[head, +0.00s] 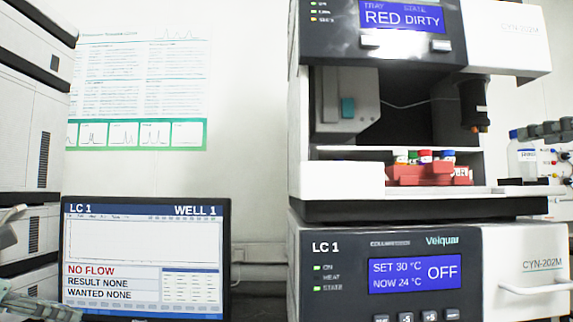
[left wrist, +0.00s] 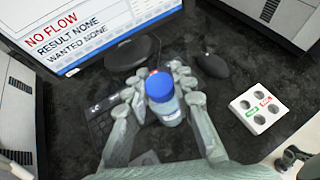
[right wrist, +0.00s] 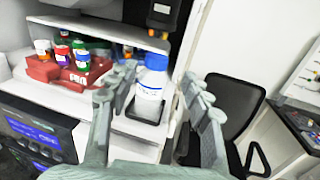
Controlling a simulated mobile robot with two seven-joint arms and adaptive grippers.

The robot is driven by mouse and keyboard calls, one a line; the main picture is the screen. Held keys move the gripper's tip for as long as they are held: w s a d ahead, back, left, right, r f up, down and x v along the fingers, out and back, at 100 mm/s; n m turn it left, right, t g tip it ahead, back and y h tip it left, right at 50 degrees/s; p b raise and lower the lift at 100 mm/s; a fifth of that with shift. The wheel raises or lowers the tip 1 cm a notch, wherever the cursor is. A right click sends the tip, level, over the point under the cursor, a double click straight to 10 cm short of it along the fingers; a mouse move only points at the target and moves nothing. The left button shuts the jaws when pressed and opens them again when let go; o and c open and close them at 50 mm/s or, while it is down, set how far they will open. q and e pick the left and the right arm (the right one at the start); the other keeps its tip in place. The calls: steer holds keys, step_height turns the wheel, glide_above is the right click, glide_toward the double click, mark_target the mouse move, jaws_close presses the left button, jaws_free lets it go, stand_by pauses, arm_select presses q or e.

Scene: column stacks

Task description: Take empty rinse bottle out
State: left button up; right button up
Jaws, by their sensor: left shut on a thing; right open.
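A bottle with a blue cap and blue-lettered label (right wrist: 150,92) stands upright in a dark square holder at the instrument's side; its fill level is unclear. What looks like the same bottle shows at the right of the head view (head: 524,165). My right gripper (right wrist: 162,84) is open, its fingers apart on either side of this bottle in the image; contact is not clear. My left gripper (left wrist: 160,93) is shut on another blue-capped bottle (left wrist: 167,111), held over the dark bench. A part of my left gripper shows at the head view's lower left.
A red rack (head: 425,173) with several coloured-cap vials sits in the instrument bay. A monitor (head: 143,258) reads NO FLOW. A mouse (left wrist: 212,65) and a white block with holes (left wrist: 258,108) lie on the bench. A black chair (right wrist: 238,105) stands beyond the right gripper.

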steer(key=x, duration=0.2)
steer(key=p+x, duration=0.1)
steer(key=x, duration=0.1)
steer(key=shift+a+r, duration=0.3)
steer(key=shift+a, duration=0.05)
steer(key=shift+w+f, duration=0.1)
steer(key=shift+w, duration=0.2)
steer(key=c, duration=1)
